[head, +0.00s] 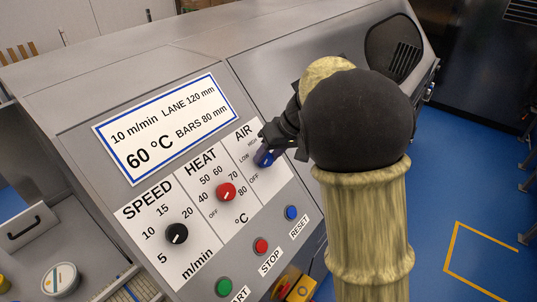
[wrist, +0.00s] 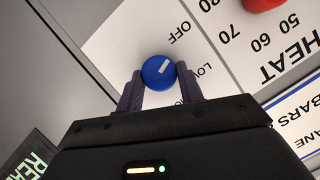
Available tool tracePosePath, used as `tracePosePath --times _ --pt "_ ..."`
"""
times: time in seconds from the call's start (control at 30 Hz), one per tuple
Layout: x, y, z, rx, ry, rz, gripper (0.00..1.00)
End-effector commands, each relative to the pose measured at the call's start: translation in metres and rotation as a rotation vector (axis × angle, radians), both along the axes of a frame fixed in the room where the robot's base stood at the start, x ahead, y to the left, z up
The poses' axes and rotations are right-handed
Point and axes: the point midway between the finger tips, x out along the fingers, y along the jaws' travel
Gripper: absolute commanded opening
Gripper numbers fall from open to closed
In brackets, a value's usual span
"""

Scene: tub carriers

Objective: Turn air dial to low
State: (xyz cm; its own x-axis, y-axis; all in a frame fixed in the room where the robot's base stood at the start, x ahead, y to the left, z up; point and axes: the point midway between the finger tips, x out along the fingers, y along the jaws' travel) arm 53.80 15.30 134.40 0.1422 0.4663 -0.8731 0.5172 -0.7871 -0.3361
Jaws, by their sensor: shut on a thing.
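The air dial (head: 265,157) is a blue round knob with a white pointer line, on the AIR label of the sloped grey panel. In the wrist view the air dial (wrist: 157,74) sits between my two dark fingertips. My gripper (wrist: 159,82) is shut on it, one finger on each side. The white line points between the OFF and LOW marks. In the head view my gripper (head: 268,143) reaches the dial from the right and covers part of it. The HIGH mark is partly hidden there.
The red heat dial (head: 226,192) and black speed dial (head: 177,233) sit left of the air dial. Below are the blue reset (head: 291,213), red stop (head: 261,246) and green start (head: 224,287) buttons. A white sign (head: 166,128) is above the dials.

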Motion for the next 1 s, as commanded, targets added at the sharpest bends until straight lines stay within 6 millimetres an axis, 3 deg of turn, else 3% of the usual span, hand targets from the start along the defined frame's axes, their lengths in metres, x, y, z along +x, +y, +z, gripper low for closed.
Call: tracePosePath --times 0.37,1.0 --pt "0.0020 -0.0038 -0.0030 0.094 0.117 -0.140 0.14" --pt "0.0022 -0.0080 -0.0064 0.360 0.458 -0.528 0.14"
